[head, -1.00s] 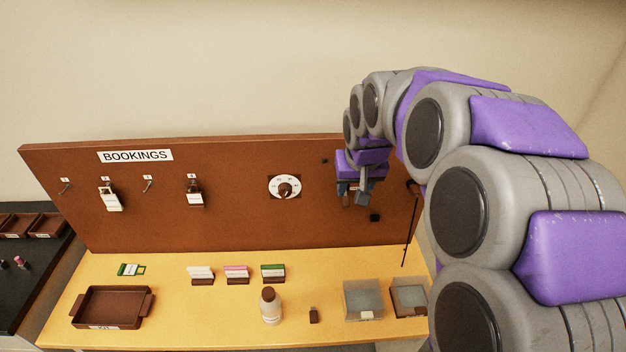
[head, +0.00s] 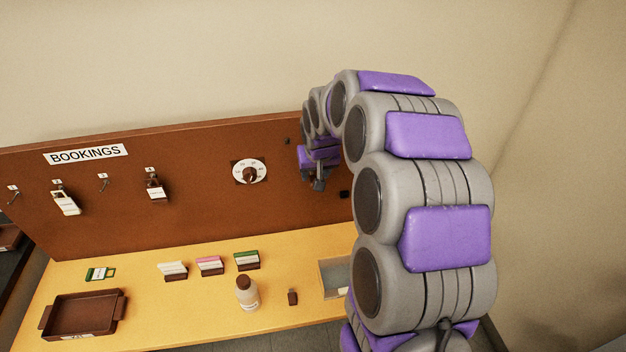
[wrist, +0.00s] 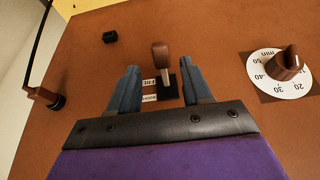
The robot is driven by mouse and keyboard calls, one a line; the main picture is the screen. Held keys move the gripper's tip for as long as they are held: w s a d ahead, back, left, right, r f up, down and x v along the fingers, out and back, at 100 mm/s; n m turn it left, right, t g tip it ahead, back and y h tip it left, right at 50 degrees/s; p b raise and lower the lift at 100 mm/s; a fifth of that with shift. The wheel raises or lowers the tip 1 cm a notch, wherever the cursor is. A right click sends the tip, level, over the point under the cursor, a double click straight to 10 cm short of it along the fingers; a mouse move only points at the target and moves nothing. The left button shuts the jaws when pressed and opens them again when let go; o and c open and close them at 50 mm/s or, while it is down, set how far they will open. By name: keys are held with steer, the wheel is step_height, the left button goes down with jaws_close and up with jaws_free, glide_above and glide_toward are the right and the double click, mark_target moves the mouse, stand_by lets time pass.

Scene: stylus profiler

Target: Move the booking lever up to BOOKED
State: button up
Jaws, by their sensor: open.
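The booking lever (wrist: 161,60) is a brown knob on a metal stem, rising from a dark slot plate (wrist: 167,91) on the brown board. The wrist view is upside down. The knob leans toward the picture's top, away from the BOOKED label (wrist: 149,98) and past the FREE label (wrist: 150,82). My gripper (wrist: 159,68) is open, with one blue finger on each side of the lever and visible gaps to both. In the head view my gripper (head: 319,183) is at the board's right part, and the lever there is hidden or too small to tell.
A white dial with a brown knob (wrist: 289,66) sits beside the lever. A black block (wrist: 110,38) and a dark peg with a rod (wrist: 45,97) are on its other side. Below the board, the yellow bench (head: 200,316) holds a bottle (head: 247,294), cards and a tray (head: 84,314).

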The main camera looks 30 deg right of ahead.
mark_target(313, 179)
steer(key=x, duration=0.3)
steer(key=shift+s+d, duration=0.1)
steer(key=shift+d, duration=0.2)
steer(key=shift+a+f, duration=0.1)
steer(key=shift+f, duration=0.15)
steer(key=shift+w+a+f, duration=0.15)
steer(key=shift+w+a, duration=0.1)
steer(key=shift+a, duration=0.3)
steer(key=shift+d, duration=0.45)
steer(key=c, duration=0.5)
steer(key=shift+a, duration=0.15)
jaws_close()
